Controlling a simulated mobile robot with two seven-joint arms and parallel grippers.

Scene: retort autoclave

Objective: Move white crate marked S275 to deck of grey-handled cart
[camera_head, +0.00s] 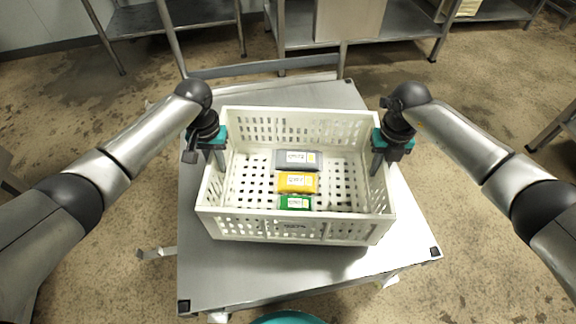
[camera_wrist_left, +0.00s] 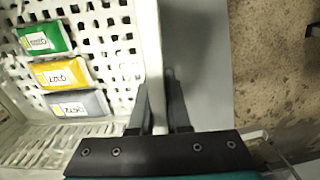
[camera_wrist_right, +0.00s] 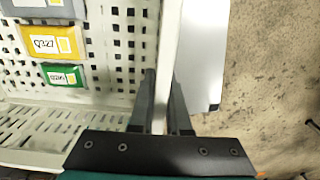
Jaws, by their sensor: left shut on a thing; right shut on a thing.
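The white crate (camera_head: 228,222) is in the middle of the head view, upright, with a small dark marking on its near wall that is too small to read surely. My left gripper (camera_head: 220,160) is shut on its left side wall. My right gripper (camera_head: 376,162) is shut on its right side wall. Both wrist views show the wall between the fingers, in the left one (camera_wrist_left: 152,60) and the right one (camera_wrist_right: 168,50). The cart's pale metal deck (camera_head: 270,275) is beneath the crate. I cannot tell whether the crate touches it. A grey bar handle (camera_head: 262,67) spans the cart's far end.
The crate holds a grey packet (camera_head: 297,160), a yellow packet (camera_head: 297,182) and a green packet (camera_head: 295,202). Metal tables (camera_head: 390,35) stand beyond the cart. A teal round thing (camera_head: 288,318) shows at the bottom edge. Open floor (camera_head: 490,120) lies right of the cart.

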